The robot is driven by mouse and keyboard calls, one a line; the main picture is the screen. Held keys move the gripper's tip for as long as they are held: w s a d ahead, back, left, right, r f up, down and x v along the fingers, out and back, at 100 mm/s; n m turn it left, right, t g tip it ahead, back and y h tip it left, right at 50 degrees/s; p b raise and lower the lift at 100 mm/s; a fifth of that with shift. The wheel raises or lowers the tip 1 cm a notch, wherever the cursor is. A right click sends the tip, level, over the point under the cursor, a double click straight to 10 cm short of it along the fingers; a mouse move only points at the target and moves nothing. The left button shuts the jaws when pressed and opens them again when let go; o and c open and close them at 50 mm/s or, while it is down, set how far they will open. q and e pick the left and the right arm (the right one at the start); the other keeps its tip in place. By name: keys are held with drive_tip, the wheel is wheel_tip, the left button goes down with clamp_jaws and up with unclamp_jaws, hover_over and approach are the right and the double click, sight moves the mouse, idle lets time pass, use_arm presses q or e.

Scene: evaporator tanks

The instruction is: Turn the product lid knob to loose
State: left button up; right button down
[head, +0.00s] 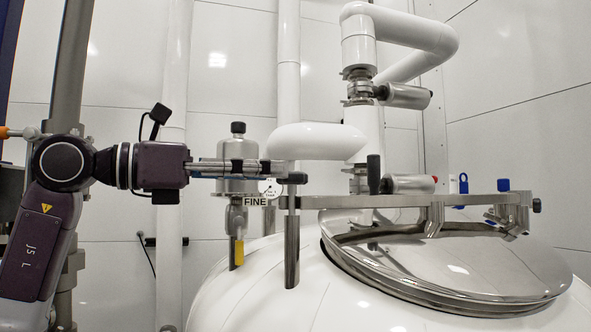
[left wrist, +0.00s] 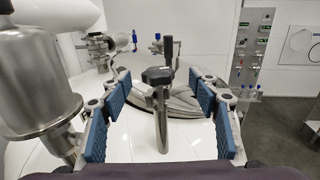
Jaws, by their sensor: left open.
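The product lid knob (left wrist: 157,76) is a black lobed knob on top of a steel post, in the middle of the left wrist view. In the head view the knob (head: 297,178) shows at the left end of the lid's steel bar. My left gripper (head: 285,168) reaches in from the left, level with the knob or slightly above. In the left wrist view its blue-padded fingers (left wrist: 159,82) are wide apart, one on each side of the knob, with gaps visible. My right gripper is not in view.
A black upright handle (head: 374,172) stands on the bar just beyond the knob. A steel canister (head: 238,160), a "FINE" sign (head: 255,201) and a small white dial (head: 268,187) sit close to my left gripper. A rounded white pipe (head: 318,141) hangs just above.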

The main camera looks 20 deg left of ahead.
sight(290, 174)
use_arm(q)
drive_tip(key=p+x, duration=0.1)
drive_tip(key=x, duration=0.3)
drive_tip(key=shift+w+d, duration=0.15)
drive_tip(key=shift+w, duration=0.15)
drive_tip(key=shift+w+d+f, duration=0.15)
drive_tip(key=shift+w+d, duration=0.05)
drive_tip(key=shift+w, duration=0.25)
drive_tip(key=shift+s, duration=0.15)
drive_tip(key=shift+d, duration=0.1)
drive_tip(key=shift+c, duration=1.4)
drive_tip(key=c, duration=0.9)
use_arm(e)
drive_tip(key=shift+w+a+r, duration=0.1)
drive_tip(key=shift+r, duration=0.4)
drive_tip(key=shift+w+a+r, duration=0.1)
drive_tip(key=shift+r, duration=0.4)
use_arm(q)
drive_tip(key=shift+t, duration=0.3)
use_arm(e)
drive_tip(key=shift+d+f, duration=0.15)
